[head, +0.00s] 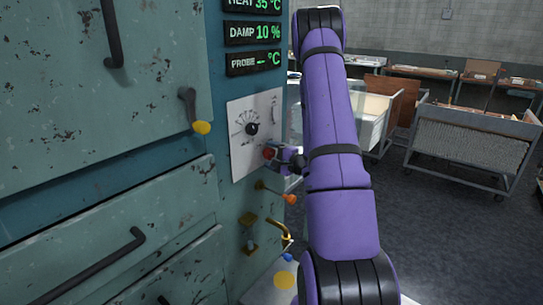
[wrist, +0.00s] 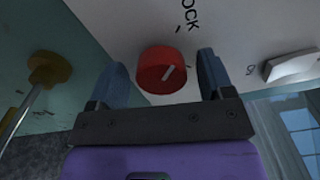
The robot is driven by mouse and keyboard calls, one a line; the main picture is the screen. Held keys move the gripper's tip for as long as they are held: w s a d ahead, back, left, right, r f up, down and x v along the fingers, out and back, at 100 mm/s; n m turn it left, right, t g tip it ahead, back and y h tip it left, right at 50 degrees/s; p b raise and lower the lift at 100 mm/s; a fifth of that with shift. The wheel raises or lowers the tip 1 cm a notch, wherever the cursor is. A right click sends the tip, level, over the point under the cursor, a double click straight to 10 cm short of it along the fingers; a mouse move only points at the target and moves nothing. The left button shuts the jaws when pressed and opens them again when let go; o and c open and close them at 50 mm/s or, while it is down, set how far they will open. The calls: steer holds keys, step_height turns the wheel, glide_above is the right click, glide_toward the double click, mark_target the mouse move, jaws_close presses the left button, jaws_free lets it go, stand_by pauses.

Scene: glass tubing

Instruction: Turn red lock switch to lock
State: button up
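The red lock switch (wrist: 160,72) is a round red knob with a pale line on its face, set on a white panel (wrist: 120,15). Black lettering, partly cut off as "OCK", is printed just above it in the wrist view. In the head view the knob (head: 268,153) shows at the panel's lower right. My gripper (wrist: 163,75) is open, with one blue-grey finger on each side of the knob and a visible gap on both sides. In the head view my gripper (head: 277,156) is close to the panel, partly hiding the knob.
A black dial (head: 252,129) is above the knob on the panel. Carts (head: 470,145) stand well behind at right, with open floor between.

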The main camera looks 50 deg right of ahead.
steer(key=s, duration=1)
steer(key=shift+s+d, duration=0.4)
steer(key=shift+d, duration=0.05)
stand_by(0.3)
